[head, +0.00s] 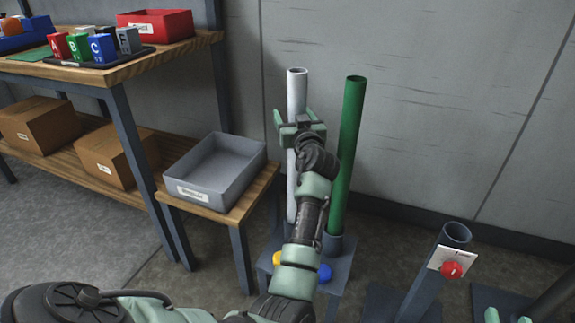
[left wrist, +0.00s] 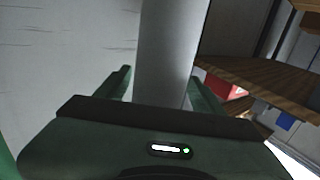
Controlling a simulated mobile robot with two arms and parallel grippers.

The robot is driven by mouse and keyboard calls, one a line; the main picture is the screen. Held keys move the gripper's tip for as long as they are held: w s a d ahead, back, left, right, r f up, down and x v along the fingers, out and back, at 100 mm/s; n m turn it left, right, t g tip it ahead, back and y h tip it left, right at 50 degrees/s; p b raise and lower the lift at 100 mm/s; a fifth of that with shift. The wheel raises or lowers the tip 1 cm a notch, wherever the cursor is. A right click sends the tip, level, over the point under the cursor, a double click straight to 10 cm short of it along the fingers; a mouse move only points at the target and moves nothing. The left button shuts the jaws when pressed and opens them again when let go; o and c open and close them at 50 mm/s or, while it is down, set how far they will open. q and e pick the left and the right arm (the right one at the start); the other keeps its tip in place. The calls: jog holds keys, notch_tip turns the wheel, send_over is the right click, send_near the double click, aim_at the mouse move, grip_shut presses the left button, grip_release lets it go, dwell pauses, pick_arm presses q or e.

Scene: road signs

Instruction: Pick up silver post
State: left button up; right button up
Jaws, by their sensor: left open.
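The silver post (head: 297,92) stands upright at the back, to the left of a green post (head: 350,120). My left gripper (head: 301,129) is at the upper part of the silver post. In the left wrist view the silver post (left wrist: 165,60) passes between the two green fingers of the left gripper (left wrist: 162,85), which are open. I cannot tell whether they touch it. The arm hides part of the post's lower length. My right gripper (head: 508,317) shows only at its fingertips at the bottom right edge, spread apart with nothing seen between them.
A grey bin (head: 218,170) sits on a low wooden stand to the left. A wooden table (head: 110,75) holds a red bin (head: 157,25) and lettered blocks. The wall is close behind the posts.

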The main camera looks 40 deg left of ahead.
pick_arm(q)
jog(key=shift+d+r, duration=0.15)
jog(key=shift+r, duration=0.05)
jog(key=c, duration=0.5)
grip_shut()
jog(key=shift+r, duration=0.1)
